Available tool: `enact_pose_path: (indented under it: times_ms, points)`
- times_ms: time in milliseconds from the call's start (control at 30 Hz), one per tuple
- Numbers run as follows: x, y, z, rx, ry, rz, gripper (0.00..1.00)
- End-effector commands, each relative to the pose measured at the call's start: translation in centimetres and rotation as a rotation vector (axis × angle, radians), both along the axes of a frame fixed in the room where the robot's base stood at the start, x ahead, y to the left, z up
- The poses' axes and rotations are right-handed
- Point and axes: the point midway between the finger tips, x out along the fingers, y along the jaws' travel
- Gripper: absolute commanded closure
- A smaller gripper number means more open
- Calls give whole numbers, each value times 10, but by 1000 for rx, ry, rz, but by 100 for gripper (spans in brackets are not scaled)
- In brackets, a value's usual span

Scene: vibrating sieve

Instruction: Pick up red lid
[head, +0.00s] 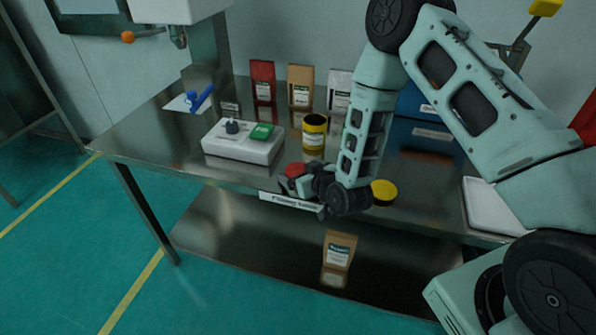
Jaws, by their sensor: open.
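The red lid (294,170) lies near the front edge of the steel table, left of the middle. It is partly covered by my gripper (292,183), which is at the lid's front side. My gripper is open, with its dark fingers pointing left close to the lid. I cannot tell whether the fingers touch the lid or stand around it.
A yellow jar (314,138) stands behind the lid, and a yellow lid (384,191) lies right of my wrist. Pouches (301,87) stand along the back. A white tray (484,202) is at the right. The steel table (150,140) has free room at its left end.

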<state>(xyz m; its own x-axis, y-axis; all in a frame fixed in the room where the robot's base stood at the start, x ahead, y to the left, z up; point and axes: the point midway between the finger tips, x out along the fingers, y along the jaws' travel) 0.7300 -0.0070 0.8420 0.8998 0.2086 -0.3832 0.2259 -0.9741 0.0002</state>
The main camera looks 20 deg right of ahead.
Motion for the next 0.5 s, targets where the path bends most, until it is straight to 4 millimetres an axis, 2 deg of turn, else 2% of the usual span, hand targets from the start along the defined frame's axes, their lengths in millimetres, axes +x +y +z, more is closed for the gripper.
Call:
enact_pose_path:
  times_ms: [67,200,233,500]
  points:
    - [0,0,0,0,0,0,12]
    - [0,0,0,0,0,0,51]
    - [0,0,0,0,0,0,57]
    - [0,0,1,0,-1,0,57]
